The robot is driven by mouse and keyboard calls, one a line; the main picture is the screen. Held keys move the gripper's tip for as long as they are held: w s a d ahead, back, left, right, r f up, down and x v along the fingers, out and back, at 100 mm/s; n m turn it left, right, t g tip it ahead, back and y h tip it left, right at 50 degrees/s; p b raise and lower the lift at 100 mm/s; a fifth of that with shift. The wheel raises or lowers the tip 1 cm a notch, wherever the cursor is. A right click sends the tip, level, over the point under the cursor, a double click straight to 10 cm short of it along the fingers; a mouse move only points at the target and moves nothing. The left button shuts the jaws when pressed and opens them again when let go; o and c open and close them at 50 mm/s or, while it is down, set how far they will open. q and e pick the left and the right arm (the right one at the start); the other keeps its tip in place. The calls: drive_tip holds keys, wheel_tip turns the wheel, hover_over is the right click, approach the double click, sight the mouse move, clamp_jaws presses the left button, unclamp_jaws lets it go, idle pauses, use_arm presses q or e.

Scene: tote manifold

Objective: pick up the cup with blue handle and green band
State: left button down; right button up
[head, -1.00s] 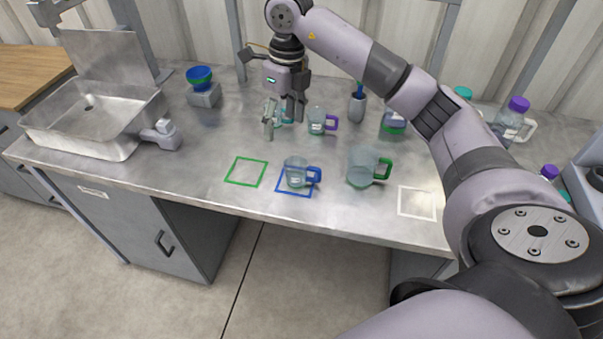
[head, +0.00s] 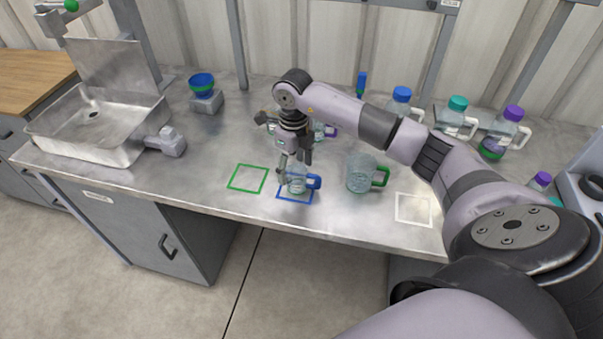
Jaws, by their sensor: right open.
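A clear cup with a blue handle (head: 297,185) stands upright on the blue square outline (head: 291,201), its handle pointing right. A green band on it cannot be made out at this size. My right gripper (head: 295,168) points down at this cup, with its fingers apart and low at the cup's rim. One finger shows at the cup's left side, the other behind its upper right. I cannot tell whether they touch it. The gripper hides part of the rim. My left gripper is not in view.
A larger clear cup with a green handle (head: 361,174) stands close on the right. A purple-handled cup (head: 330,131) is partly hidden behind my right gripper. The green square (head: 247,178) and white square (head: 413,209) are empty. Bottles with coloured lids stand at the back right; a sink (head: 88,150) is left.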

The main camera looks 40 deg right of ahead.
sight(294, 176)
drive_tip(key=shift+d+f+p, duration=0.1)
drive_tip(key=shift+f+p, duration=0.45)
drive_tip(key=shift+f, duration=1.45)
drive_tip(key=shift+c, duration=0.3)
drive_tip(key=c, duration=1.1)
